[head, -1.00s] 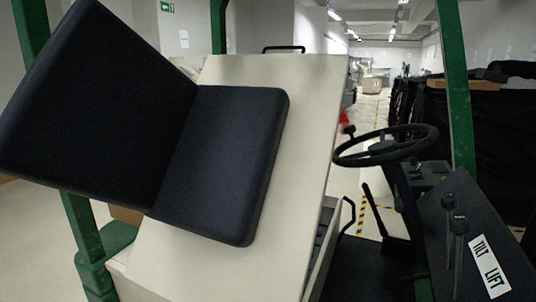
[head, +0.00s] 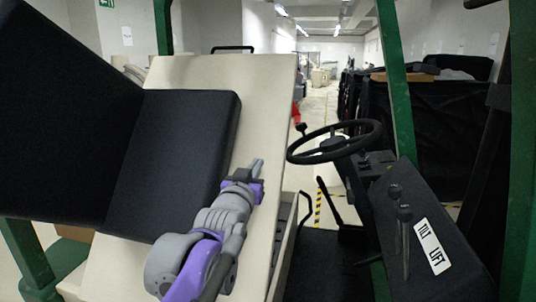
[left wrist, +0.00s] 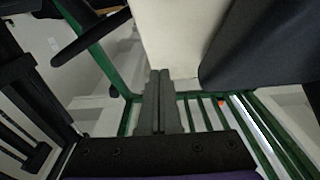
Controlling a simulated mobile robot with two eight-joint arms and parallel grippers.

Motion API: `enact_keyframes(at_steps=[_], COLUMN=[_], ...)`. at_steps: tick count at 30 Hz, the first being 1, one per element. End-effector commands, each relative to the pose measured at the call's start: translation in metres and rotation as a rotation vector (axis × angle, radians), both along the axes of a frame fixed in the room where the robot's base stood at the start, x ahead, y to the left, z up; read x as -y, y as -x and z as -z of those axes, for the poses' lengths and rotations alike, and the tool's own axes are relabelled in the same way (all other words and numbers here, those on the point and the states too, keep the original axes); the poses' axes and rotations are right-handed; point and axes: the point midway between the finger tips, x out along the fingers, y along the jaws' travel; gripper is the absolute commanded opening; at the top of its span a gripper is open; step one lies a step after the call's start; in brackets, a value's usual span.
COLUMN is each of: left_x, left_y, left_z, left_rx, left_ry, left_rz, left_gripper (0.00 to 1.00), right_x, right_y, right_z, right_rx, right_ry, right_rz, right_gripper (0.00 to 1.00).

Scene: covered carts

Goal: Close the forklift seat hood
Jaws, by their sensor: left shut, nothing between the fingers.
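The cream seat hood (head: 268,100) stands tilted up, with the black seat cushion (head: 180,150) and backrest (head: 60,110) on it. My left gripper (head: 257,167) is shut and empty. In the head view it lies in front of the hood, just right of the seat cushion's edge. In the left wrist view the shut fingers (left wrist: 160,100) point toward the hood (left wrist: 175,35), with the seat (left wrist: 255,45) to the right. I cannot tell whether they touch the hood. My right gripper is not in view.
The steering wheel (head: 335,141), the levers (head: 405,225) and the black console (head: 450,225) stand right of the hood. Green frame posts (head: 394,90) rise around the seat. A black handle (head: 304,205) sits beside the hood's lower right edge.

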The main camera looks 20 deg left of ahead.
Motion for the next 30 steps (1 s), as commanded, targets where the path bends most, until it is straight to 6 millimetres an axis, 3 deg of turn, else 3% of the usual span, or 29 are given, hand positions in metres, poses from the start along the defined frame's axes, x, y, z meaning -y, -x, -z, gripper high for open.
enact_keyframes(at_steps=[16, 18, 24, 30], left_x=[-0.006, -0.006, -0.007, -0.007], left_y=[-0.096, -0.105, -0.122, -0.126], left_z=[-0.010, -0.002, 0.014, 0.018], left_rx=[0.001, 0.000, 0.000, 0.000], left_ry=[0.000, 0.000, 0.000, 0.000], left_rz=[0.000, 0.000, 0.000, 0.000], left_gripper=[0.00, 0.00, 0.00, 0.00], right_x=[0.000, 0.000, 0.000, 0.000], right_y=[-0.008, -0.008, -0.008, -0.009], right_z=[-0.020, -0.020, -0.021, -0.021], right_rx=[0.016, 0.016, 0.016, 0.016], right_ry=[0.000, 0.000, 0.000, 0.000], right_rz=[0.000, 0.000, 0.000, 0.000], right_gripper=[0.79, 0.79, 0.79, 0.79])
